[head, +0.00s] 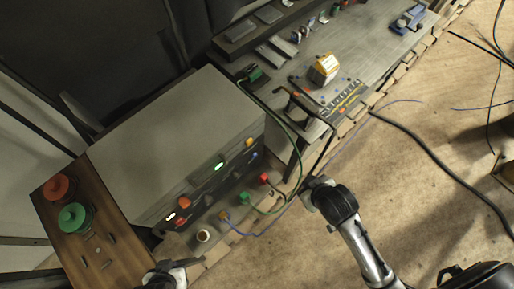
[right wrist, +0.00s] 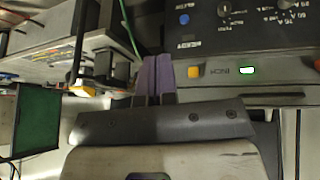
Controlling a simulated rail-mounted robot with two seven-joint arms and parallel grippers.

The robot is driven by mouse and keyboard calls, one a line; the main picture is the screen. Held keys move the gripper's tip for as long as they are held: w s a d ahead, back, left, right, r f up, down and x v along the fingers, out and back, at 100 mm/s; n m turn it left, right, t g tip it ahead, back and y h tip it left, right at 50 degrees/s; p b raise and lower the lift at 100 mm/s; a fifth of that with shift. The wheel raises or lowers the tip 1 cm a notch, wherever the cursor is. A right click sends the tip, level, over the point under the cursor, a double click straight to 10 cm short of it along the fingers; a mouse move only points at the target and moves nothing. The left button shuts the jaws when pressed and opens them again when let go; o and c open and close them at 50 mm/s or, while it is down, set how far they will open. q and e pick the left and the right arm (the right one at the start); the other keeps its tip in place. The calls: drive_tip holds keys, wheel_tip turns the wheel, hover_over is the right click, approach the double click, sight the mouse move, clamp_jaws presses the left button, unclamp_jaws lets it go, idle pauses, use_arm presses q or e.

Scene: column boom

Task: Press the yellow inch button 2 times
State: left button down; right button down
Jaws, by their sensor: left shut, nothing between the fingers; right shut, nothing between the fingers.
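The yellow inch button (right wrist: 194,72) shows in the right wrist view, beside its printed label and a green lit window. In the head view the yellow button (head: 249,142) sits at the upper right end of the grey cabinet's front. My right gripper (right wrist: 157,78) is shut and empty, with purple fingers pointing at the panel edge just left of the button. A gap shows between fingers and button; depth is hard to judge. My left gripper (head: 180,265) is shut and empty at the bottom of the head view, near the wooden board.
A blue button (right wrist: 184,19) is close to the yellow one. Red (head: 263,179) and green plugs with cables lie below the panel. A bench (head: 380,40) with a yellow device (head: 324,68) stands at upper right. Cables cross the floor.

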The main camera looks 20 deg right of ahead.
drive_tip(key=w+a+f+n+t+y+b, duration=0.3)
drive_tip(key=w+f+n+t+b, duration=0.3)
drive_tip(key=w+f+b, duration=0.95)
drive_tip(key=s+a+r+n+t+y+b, duration=0.2)
drive_tip(key=s+r+n+t+y+b, duration=0.3)
drive_tip(key=n+t+y, duration=0.5)
wheel_tip(320, 180, up, 3)
drive_tip(key=shift+a+f+y, duration=0.15)
drive_tip(key=shift+a+y, duration=0.25)
drive_tip(key=shift+y, duration=0.7)
